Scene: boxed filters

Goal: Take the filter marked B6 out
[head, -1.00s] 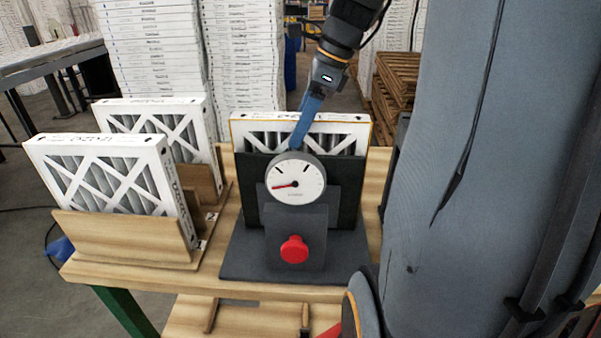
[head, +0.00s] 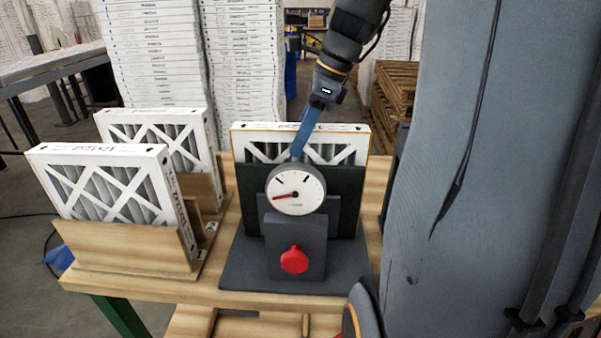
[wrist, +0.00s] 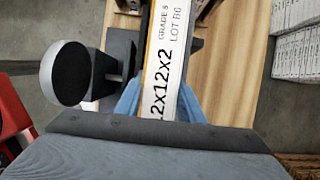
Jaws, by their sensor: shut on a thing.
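The filter marked B6 (head: 345,129) is white-framed with grey pleats and stands upright in a dark grey holder (head: 345,190); its upper part shows above the holder's front wall. In the wrist view the filter's top edge (wrist: 168,60) reads "GRADE 8 LOT B6" and "12x12x2". My gripper (head: 299,150) reaches down from above at the middle of that edge. In the wrist view its blue fingers (wrist: 158,108) lie on either side of the edge, shut on it. The filter's lower part is hidden by the holder.
A round gauge (head: 296,190) and a red knob (head: 294,260) stand on the holder's front, close to my fingers. Two other filters (head: 110,190) (head: 160,125) stand in wooden holders on the left. A wooden bench (head: 225,292) carries everything.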

